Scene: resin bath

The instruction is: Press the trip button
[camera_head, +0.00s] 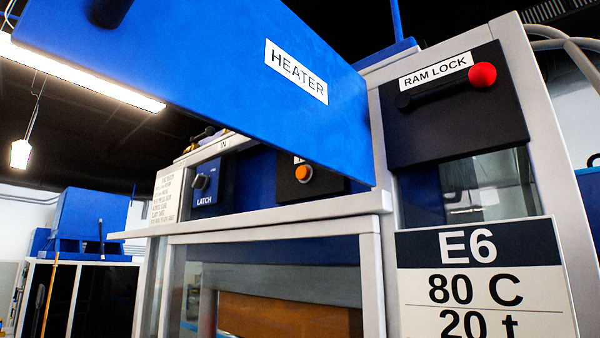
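An orange round button (303,174) sits on a small black plate on the machine's front, under the blue heater panel. Its label is mostly hidden behind that panel, so I cannot read whether it says trip. No other push button shows clearly. My gripper is not in view.
The blue panel marked HEATER (230,75) juts across the upper middle, close in front of the machine. A LATCH knob (202,182) is left of the button. A RAM LOCK lever with a red ball (482,76) is upper right. An E6 sign (485,285) stands lower right.

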